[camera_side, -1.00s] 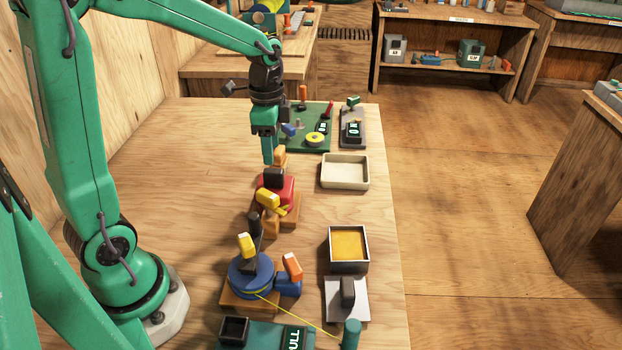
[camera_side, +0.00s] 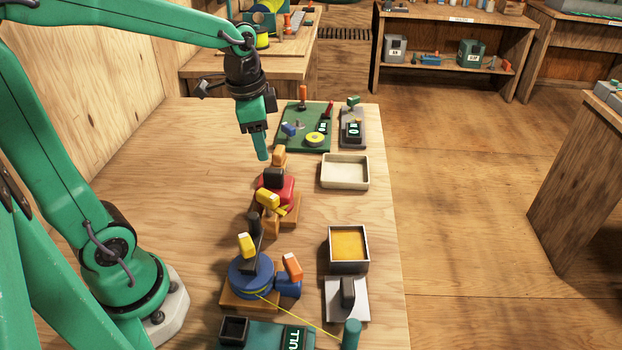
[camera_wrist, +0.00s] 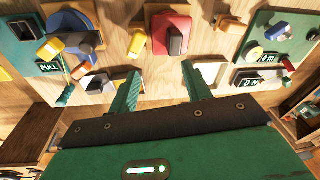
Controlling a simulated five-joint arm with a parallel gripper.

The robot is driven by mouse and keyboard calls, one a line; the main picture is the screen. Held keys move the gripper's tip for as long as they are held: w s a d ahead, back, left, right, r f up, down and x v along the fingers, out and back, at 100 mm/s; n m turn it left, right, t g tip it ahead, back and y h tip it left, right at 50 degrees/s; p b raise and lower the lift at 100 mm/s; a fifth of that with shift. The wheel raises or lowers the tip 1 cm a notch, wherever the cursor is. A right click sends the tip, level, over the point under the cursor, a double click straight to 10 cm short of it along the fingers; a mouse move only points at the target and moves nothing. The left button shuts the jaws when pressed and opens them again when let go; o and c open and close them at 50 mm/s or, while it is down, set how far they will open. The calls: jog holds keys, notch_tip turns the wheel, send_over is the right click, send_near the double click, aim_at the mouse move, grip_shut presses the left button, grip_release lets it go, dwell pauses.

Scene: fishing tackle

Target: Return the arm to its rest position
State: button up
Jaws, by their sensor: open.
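My gripper (camera_side: 262,152) hangs in the air above the wooden bench, behind the red device (camera_side: 278,188) in the side view. In the wrist view my gripper (camera_wrist: 158,85) shows two green fingers spread well apart, with nothing between them. The red device also shows beyond the fingers in the wrist view (camera_wrist: 168,26). In the side view the upper arm runs in from the top left and the wrist tilts slightly, with the fingers pointing down.
A blue reel (camera_side: 250,277), an orange-filled box (camera_side: 348,262), an empty cream tray (camera_side: 345,185) and a green board (camera_side: 290,148) stand on the bench (camera_side: 170,160). A yellow line (camera_side: 310,322) runs low across the front. The bench's left-rear part is clear.

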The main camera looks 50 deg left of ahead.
jog(key=s+d+r+n+t, duration=0.2)
jog(key=s+n, duration=0.1)
jog(key=s, duration=0.2)
jog(key=s+d+r+n+t, duration=0.1)
jog(key=s+d+n, duration=0.1)
jog(key=s+n, duration=0.1)
jog(key=shift+s+r+t, duration=0.4)
jog(key=shift+s, duration=0.5)
